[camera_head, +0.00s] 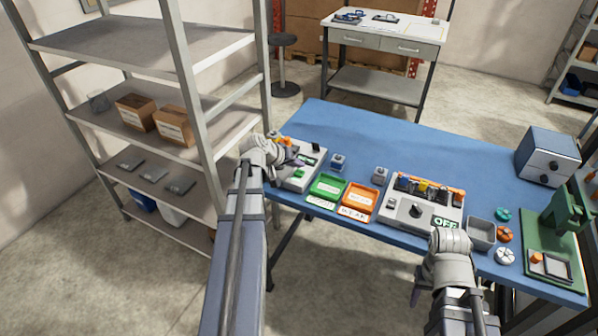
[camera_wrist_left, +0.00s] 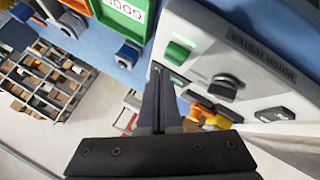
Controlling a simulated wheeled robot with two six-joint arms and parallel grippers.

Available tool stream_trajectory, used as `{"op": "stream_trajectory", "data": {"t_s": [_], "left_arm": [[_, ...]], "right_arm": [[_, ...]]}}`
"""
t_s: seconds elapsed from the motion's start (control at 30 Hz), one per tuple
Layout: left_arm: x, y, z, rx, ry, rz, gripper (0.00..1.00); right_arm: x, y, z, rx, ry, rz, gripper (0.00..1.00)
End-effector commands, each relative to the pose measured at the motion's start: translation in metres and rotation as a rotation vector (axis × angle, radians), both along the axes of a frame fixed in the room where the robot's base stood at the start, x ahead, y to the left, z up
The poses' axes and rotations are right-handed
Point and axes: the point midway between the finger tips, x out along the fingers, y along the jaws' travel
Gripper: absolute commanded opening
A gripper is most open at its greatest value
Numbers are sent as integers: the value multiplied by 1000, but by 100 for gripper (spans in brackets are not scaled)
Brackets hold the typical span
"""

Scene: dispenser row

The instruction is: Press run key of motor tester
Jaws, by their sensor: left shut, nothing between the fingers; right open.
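The motor tester (camera_head: 296,182) is a pale grey box at the left end of the blue table, partly hidden by my left arm. Its name is printed on its top in the left wrist view (camera_wrist_left: 262,52). There it has a green key (camera_wrist_left: 178,52), a black knob (camera_wrist_left: 228,84) and an orange and yellow part (camera_wrist_left: 207,114). My left gripper (camera_head: 296,161) is over the tester, shut and empty. In the wrist view its fingertips (camera_wrist_left: 160,72) are close to the green key; I cannot tell whether they touch. My right gripper (camera_head: 416,294) is open, low at the table's front edge.
A green tray (camera_head: 327,184) and an orange tray (camera_head: 359,196) lie right of the tester. A grey box with an OFF sign (camera_head: 418,222) holds several parts. A grey bin (camera_head: 481,234) and a green press (camera_head: 562,212) stand further right. The table's back is mostly clear. Shelves (camera_head: 185,152) stand close left.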

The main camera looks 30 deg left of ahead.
Motion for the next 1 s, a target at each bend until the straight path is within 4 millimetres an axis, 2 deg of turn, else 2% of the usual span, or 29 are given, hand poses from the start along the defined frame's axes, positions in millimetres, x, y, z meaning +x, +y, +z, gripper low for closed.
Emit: {"op": "stream_trajectory", "data": {"t_s": [0.5, 1.0], "left_arm": [[0, 0, 0, 0, 0, 0, 0], [0, 0, -9, 0, 0, 0, 0]], "right_arm": [[0, 0, 0, 0, 0, 0, 50], [0, 0, -9, 0, 0, 0, 50]]}}
